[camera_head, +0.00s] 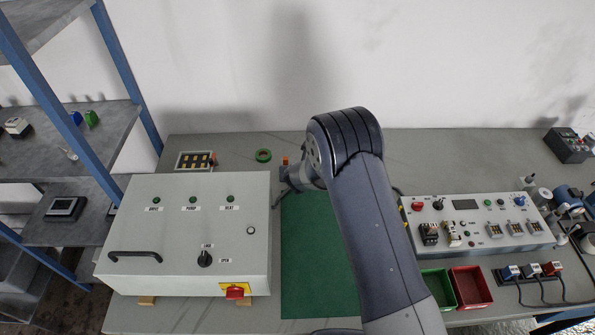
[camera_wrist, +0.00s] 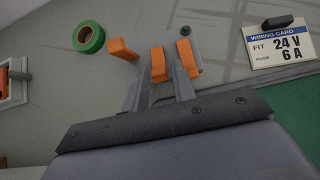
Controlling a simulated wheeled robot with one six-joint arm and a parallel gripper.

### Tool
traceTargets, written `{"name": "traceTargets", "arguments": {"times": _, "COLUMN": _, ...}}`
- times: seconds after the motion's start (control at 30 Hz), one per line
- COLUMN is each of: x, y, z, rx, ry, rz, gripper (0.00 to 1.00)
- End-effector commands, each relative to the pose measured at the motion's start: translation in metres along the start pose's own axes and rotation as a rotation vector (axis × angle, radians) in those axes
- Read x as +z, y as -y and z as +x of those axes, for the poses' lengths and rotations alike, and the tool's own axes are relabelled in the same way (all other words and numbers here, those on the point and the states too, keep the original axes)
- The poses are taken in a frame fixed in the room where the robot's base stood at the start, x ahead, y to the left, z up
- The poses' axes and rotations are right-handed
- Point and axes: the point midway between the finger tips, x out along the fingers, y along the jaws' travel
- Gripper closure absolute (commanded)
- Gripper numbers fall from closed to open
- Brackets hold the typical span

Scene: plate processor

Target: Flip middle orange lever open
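Three orange levers sit in a row on a grey connector (camera_wrist: 208,58) in the wrist view. The left lever (camera_wrist: 122,49) is angled toward the upper left. The middle lever (camera_wrist: 158,65) and right lever (camera_wrist: 187,59) stand nearly parallel. My gripper (camera_wrist: 160,75) reaches in from below, with its two dark fingers converging around the middle lever. I cannot tell whether they touch or clamp it. In the head view my gripper (camera_head: 284,177) is at the connector's spot; only a little orange (camera_head: 285,160) shows there, and my arm hides part of the area.
A green tape ring (camera_wrist: 88,37) lies left of the connector, and a wiring card (camera_wrist: 280,45) lies right. A control box (camera_head: 185,235) stands in front left, beside a green mat (camera_head: 315,265). A test panel (camera_head: 480,222) and red bin (camera_head: 470,287) are at right.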

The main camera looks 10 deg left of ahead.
Motion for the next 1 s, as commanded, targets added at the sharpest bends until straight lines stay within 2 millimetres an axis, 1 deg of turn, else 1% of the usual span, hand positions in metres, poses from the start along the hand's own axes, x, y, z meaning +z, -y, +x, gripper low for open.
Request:
{"name": "traceTargets", "arguments": {"times": 0.17, "x": 0.001, "y": -0.001, "z": -0.002, "rx": 0.001, "ry": 0.001, "rz": -0.001, "gripper": 0.75}}
{"name": "traceTargets", "arguments": {"times": 0.27, "x": 0.0, "y": -0.001, "z": -0.008, "rx": 0.002, "ry": 0.002, "rz": -0.001, "gripper": 0.75}}
{"name": "traceTargets", "arguments": {"times": 0.43, "x": -0.001, "y": -0.001, "z": -0.028, "rx": 0.002, "ry": 0.002, "rz": 0.0, "gripper": 0.75}}
{"name": "traceTargets", "arguments": {"times": 0.8, "x": 0.001, "y": 0.0, "z": -0.086, "rx": 0.001, "ry": 0.003, "rz": 0.0, "gripper": 0.75}}
{"name": "traceTargets", "arguments": {"times": 0.9, "x": 0.001, "y": 0.0, "z": -0.097, "rx": 0.001, "ry": 0.002, "rz": 0.001, "gripper": 0.75}}
{"name": "traceTargets", "arguments": {"times": 1.0, "x": 0.0, "y": 0.0, "z": -0.104, "rx": 0.0, "ry": 0.001, "rz": 0.0, "gripper": 0.75}}
